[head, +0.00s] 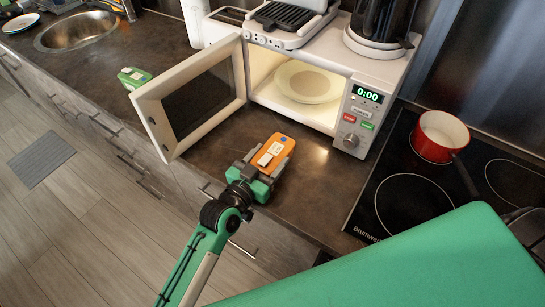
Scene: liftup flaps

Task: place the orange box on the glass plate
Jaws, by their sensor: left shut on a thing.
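The orange box (273,151), with a white label on top, is between the fingers of my left gripper (271,157). The gripper is shut on it over the counter, in front of the microwave. The glass plate (307,83) is round and pale and lies inside the lit microwave (345,84). The microwave door (196,97) stands wide open to the left. The box is outside the microwave, apart from the plate. I cannot tell whether the box touches the counter. My right gripper is not in view.
A green and white package (134,77) lies left of the door. A red pot (439,137) stands on the black hob (405,186) at right. Appliances stand on top of the microwave. The sink (77,31) is at upper left.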

